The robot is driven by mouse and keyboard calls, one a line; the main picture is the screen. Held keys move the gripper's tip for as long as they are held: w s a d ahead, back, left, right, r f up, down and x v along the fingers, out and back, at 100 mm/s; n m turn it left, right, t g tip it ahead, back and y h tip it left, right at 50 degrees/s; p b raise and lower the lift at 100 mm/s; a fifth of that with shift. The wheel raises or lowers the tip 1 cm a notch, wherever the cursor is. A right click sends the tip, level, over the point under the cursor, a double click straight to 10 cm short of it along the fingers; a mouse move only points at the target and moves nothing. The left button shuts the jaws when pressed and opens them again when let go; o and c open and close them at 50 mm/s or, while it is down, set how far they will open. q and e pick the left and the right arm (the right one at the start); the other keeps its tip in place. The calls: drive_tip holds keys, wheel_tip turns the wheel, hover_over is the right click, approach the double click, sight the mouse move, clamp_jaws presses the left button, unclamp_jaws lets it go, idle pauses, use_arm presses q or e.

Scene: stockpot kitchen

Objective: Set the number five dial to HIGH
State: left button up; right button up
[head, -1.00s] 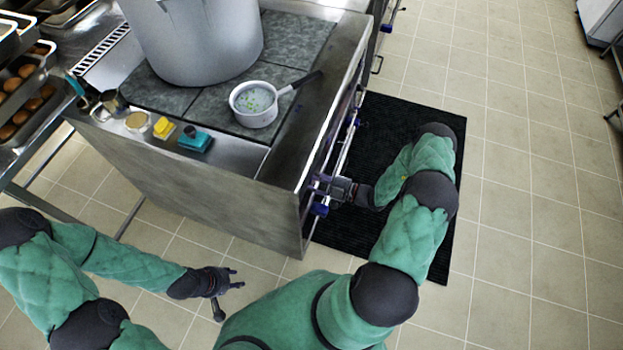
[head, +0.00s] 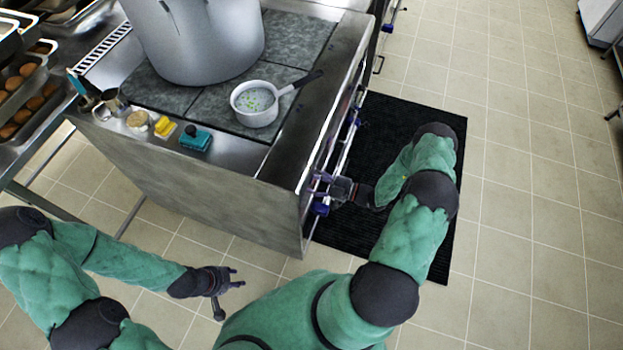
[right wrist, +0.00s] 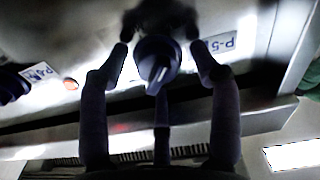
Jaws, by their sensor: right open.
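The number five dial (right wrist: 158,60) is a dark blue knob on the stove's front panel. In the right wrist view it sits beside an upside-down P-5 label (right wrist: 222,43), and its pale-edged grip ridge points toward the bottom of the picture. My right gripper (right wrist: 160,68) is open, its fingers spread around the dial; whether they touch it I cannot tell. In the head view my right gripper (head: 328,187) is at the near end of the stove front, and it hides the dial. My left gripper (head: 232,280) is open and empty, over the floor away from the stove.
Another dial (right wrist: 12,88) with a P-4 label (right wrist: 40,71) lies to the left in the right wrist view. A large pot (head: 195,40) and a white saucepan (head: 257,112) stand on the stove. A rail runs along the stove front. A black mat (head: 400,120) covers the floor there.

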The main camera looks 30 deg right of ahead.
drive_tip(key=v, duration=1.2)
drive_tip(key=shift+a, duration=0.2)
